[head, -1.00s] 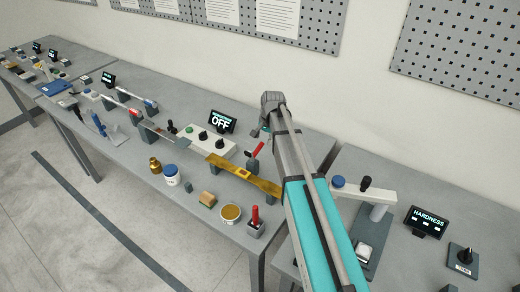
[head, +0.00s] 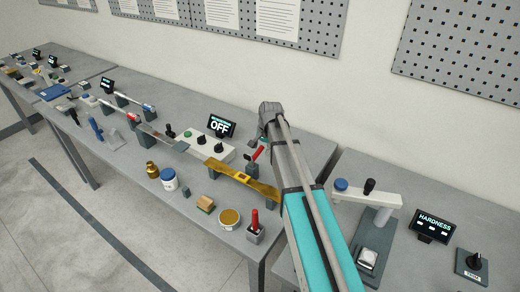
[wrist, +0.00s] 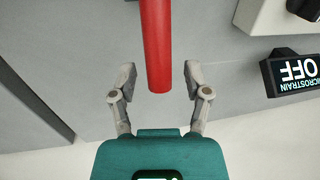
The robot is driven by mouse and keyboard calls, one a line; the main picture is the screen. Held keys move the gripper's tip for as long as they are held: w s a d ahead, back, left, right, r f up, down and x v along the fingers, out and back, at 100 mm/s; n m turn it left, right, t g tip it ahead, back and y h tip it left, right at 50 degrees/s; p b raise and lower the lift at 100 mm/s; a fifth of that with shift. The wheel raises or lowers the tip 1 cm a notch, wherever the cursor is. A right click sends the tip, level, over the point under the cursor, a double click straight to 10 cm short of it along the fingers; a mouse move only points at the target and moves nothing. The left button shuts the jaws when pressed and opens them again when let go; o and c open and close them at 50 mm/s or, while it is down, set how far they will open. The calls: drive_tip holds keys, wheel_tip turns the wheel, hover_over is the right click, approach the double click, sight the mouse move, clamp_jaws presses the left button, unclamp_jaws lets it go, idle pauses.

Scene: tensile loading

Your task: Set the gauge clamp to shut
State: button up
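The gauge clamp is a small dark block with a red lever (head: 254,154), beside the right part of a brass-coloured bar (head: 243,178) in the head view. The lever is tilted up. In the wrist view the red lever (wrist: 156,40) reaches down between the two fingers, its rounded end short of the teal palm. My gripper (wrist: 159,74) is open, with a finger on each side of the lever and a visible gap at both sides. In the head view my gripper is small and partly hidden by my arm; the clamp's jaw cannot be made out.
A MICROSTRAIN display reading OFF (head: 219,126) stands behind a white box with knobs (head: 207,147). A red-handled tool in a block (head: 255,229), a round tub (head: 229,218) and a blue-lidded jar (head: 169,180) stand in front. A hardness tester (head: 383,200) is on the right table.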

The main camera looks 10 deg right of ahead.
clamp_jaws()
